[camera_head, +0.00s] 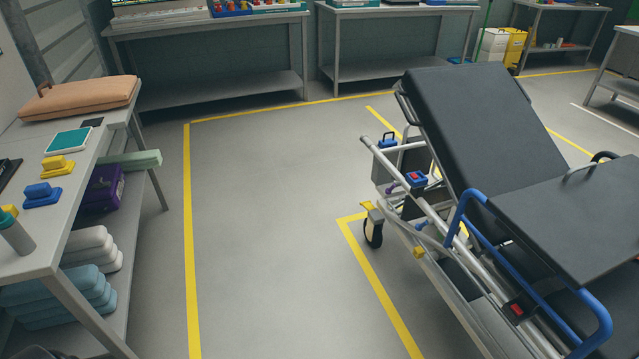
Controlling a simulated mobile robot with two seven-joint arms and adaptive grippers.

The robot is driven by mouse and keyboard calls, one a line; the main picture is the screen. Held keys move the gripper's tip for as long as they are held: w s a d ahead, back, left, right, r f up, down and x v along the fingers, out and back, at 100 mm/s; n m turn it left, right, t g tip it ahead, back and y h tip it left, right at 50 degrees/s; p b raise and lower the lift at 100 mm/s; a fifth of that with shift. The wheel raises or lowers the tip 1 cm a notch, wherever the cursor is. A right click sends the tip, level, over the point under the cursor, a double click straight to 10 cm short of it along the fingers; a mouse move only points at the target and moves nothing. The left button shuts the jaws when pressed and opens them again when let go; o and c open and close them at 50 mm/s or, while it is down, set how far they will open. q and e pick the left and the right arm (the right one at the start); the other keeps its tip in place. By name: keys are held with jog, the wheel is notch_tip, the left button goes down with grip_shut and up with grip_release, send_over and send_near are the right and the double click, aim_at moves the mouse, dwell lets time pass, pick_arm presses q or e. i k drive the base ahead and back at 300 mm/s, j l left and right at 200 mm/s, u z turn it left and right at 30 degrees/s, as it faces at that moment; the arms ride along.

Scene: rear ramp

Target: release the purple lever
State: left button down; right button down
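A stretcher with a raised dark backrest (470,125) stands at the right on the grey floor. A small purple part (391,189), which looks like the lever, shows on the stretcher's side frame below the backrest. It is too small for me to tell its exact position. A blue and red piece (416,179) sits just right of it on the frame. Neither of my grippers is in view.
A blue side rail (465,207) and a wheel with a yellow pedal (372,222) stick out from the stretcher. A table (90,180) with a purple case (103,187) on its shelf stands left. The floor between is clear.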

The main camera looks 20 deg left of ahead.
aim_at(389, 190)
jog(key=u, duration=0.35)
jog(key=i+j+u, duration=0.15)
jog(key=i, duration=0.55)
jog(key=i+j+u, duration=0.1)
jog(key=i, duration=0.55)
jog(key=i+j+u, duration=0.15)
jog(key=i, duration=0.55)
